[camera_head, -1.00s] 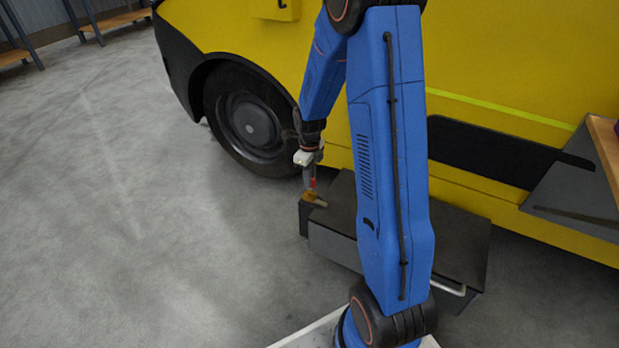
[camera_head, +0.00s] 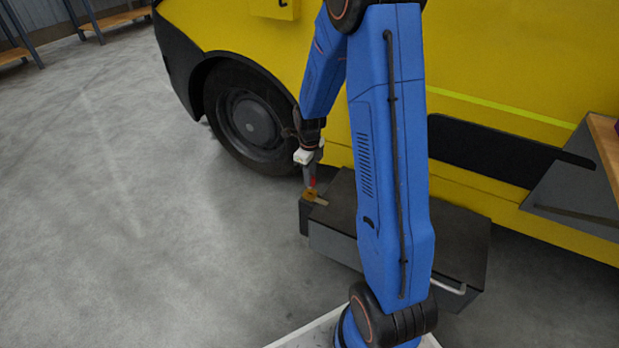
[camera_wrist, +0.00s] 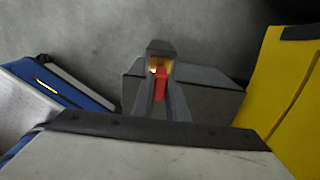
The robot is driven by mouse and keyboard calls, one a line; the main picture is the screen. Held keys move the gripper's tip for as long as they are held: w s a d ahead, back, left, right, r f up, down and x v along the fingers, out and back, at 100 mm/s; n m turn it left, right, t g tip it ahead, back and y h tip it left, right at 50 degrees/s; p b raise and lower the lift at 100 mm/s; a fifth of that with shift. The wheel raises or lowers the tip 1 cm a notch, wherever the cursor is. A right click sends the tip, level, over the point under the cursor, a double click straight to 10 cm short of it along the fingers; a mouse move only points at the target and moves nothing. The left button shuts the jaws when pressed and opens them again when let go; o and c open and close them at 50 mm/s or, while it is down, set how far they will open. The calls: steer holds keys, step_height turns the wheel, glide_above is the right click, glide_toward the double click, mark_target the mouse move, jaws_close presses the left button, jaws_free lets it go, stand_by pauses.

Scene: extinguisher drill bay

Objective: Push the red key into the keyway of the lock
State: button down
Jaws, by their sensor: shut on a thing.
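The red key (camera_head: 312,183) is upright between the fingers of my gripper (camera_head: 311,178), which is shut on it. In the wrist view the red key (camera_wrist: 161,86) shows between the two grey fingertips of my gripper (camera_wrist: 160,104). The brass-coloured lock (camera_head: 309,194) is at the left end of a dark bench, directly below the key; part of it also shows in the wrist view (camera_wrist: 154,65). The keyway is hidden, and I cannot tell whether the key's tip is in it.
The dark bench (camera_head: 455,240) stands beside a yellow vehicle (camera_head: 480,60) with a black wheel (camera_head: 250,125). A wooden-topped surface (camera_head: 606,140) is at the right edge. The grey floor (camera_head: 130,220) at left is clear.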

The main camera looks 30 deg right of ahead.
steer(key=shift+f, duration=2)
stand_by(0.6)
steer(key=c, duration=1.7)
jaws_free()
steer(key=shift+o, duration=0.2)
step_height(320, 180, up, 17)
steer(key=shift+r, duration=0.2)
